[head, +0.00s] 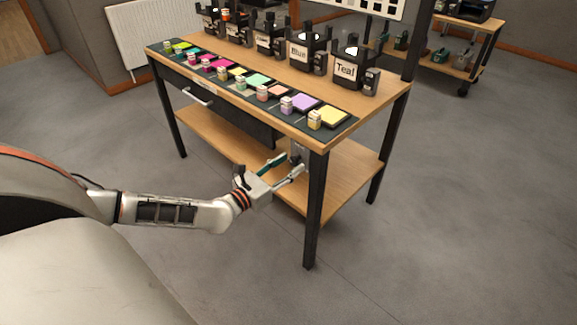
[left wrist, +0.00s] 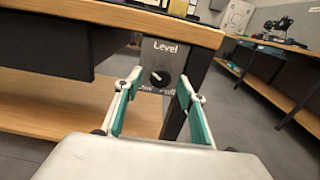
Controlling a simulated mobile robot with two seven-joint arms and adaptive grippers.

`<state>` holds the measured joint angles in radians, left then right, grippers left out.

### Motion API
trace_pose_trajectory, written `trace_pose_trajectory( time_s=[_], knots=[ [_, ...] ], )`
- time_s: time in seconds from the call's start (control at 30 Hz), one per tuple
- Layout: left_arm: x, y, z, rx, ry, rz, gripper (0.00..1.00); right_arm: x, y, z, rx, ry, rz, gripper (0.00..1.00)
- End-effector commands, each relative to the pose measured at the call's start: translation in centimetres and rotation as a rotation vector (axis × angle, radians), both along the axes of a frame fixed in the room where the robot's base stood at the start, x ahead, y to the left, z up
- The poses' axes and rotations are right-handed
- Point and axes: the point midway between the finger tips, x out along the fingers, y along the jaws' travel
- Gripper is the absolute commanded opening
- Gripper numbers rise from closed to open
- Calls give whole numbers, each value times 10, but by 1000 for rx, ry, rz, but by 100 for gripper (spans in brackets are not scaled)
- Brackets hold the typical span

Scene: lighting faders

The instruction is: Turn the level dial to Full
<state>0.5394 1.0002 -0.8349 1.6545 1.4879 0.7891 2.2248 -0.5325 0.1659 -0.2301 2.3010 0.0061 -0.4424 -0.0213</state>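The level dial (left wrist: 159,78) is a round black knob on a grey panel marked "Level" (left wrist: 163,58), fixed under the tabletop beside the table leg. A light mark on the knob seems to point to the upper left. Below the knob are a partly hidden label at left and "Full" at right. In the head view the panel (head: 298,153) shows only in part behind my gripper. My left gripper (head: 290,165) is open, and in the left wrist view its green-padded fingers (left wrist: 160,88) stand on either side of the knob, apart from it. My right gripper is in neither view.
The wooden table (head: 246,84) carries several stamps and ink pads on a dark strip, with black labelled holders behind. Its lower shelf (head: 352,172) and black leg (head: 317,215) are close to my left gripper. Open grey floor lies to the right.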

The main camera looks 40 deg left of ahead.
Motion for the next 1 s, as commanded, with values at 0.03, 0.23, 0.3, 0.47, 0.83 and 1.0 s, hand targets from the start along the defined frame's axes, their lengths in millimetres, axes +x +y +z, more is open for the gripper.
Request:
trace_pose_trajectory(
  time_s=[0.03,0.23,0.3,0.47,0.83,1.0],
  knots=[
    [0,0,0,0,0,0,40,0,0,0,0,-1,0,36],
    [0,0,0,0,0,0,35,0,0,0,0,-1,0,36],
    [0,0,0,0,0,0,17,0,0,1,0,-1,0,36],
    [0,0,0,1,0,0,1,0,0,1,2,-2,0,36],
    [0,1,2,72,-8,2,1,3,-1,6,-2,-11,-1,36],
    [1,0,3,182,-18,2,1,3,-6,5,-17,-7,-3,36]
  ],
)
